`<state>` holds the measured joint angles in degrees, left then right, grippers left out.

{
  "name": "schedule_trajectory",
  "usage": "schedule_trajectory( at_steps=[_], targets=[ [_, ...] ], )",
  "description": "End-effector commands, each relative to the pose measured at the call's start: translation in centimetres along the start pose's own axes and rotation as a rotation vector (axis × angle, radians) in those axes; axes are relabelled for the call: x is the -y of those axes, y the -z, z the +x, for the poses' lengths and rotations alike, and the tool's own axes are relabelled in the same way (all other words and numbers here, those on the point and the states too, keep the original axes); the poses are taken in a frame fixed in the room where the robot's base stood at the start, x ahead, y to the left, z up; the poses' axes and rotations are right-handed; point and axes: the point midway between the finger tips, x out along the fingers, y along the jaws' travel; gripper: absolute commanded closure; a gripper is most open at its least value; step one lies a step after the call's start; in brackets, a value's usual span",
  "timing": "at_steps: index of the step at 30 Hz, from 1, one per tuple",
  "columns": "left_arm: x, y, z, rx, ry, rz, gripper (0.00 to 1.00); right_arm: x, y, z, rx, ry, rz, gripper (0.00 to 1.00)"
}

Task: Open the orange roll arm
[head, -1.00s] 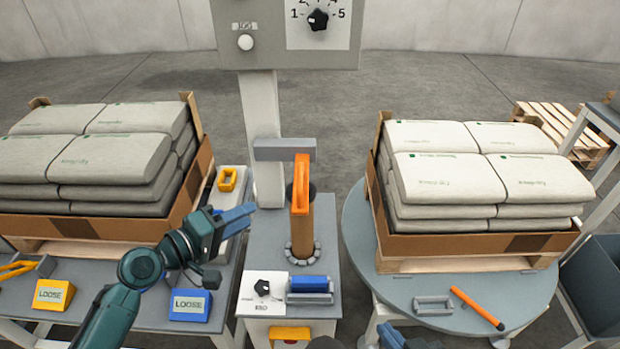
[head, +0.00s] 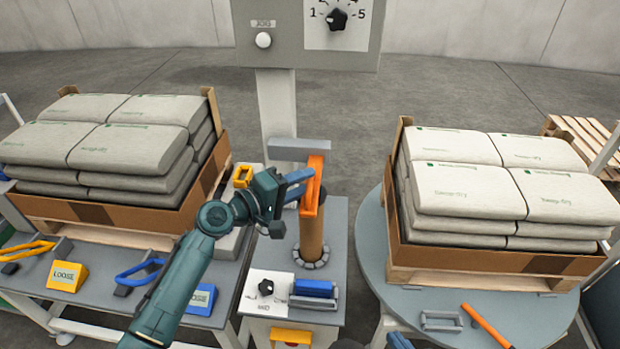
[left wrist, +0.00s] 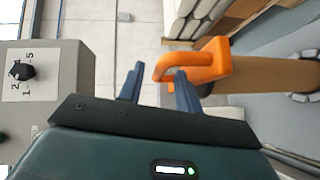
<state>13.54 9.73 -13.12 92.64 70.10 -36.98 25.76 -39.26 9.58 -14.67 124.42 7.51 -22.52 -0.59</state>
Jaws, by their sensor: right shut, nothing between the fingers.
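The orange roll arm (head: 315,180) stands upright against the brown roll (head: 312,238) on the grey pedestal. It also shows in the left wrist view (left wrist: 212,62) as an orange loop. My left gripper (head: 298,186) is at the upper part of the arm. In the left wrist view my left gripper (left wrist: 158,88) has its two blue fingers apart, with the end of the orange loop between them; I cannot tell whether they touch it. Only a blue tip of my right gripper (head: 398,341) shows at the bottom edge, away from the arm.
A grey bar (head: 299,148) and a white column (head: 276,105) stand just behind the roll. A knob (head: 266,287) and a blue handle (head: 313,288) sit in front of it. Crates of sacks stand left (head: 120,226) and right (head: 480,262). An orange-handled tool (head: 485,325) lies on the round table.

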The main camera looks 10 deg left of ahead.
Motion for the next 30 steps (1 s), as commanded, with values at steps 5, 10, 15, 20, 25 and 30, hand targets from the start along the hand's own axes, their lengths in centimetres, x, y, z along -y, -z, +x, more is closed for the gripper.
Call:
schedule_trajectory(
  at_steps=[5, 10, 15, 20, 25, 30],
  targets=[
    [0.0, 0.0, 2.0, 0.001, 0.000, 0.000, 0.66, 0.0, -0.1, 0.0, 0.001, 0.000, 0.001, 1.00],
    [0.0, 0.0, 2.6, 0.001, 0.000, 0.001, 0.66, 0.0, 0.0, 0.0, -0.002, 0.000, 0.002, 1.00],
    [0.0, 0.0, 2.6, 0.000, 0.000, 0.001, 0.66, 0.0, 0.3, 0.0, -0.007, 0.001, 0.002, 1.00],
    [0.0, 0.0, 2.6, 0.000, 0.000, 0.001, 0.75, 0.0, 0.5, -0.1, -0.011, 0.001, 0.002, 1.00],
    [0.0, 0.0, 2.5, 0.000, 0.000, 0.001, 0.89, 0.0, 0.5, -0.1, -0.012, 0.001, 0.001, 1.00],
    [0.0, 0.0, 2.5, 0.000, 0.001, 0.001, 1.00, 0.0, 0.5, 0.0, -0.012, 0.000, 0.001, 1.00]
  ],
)
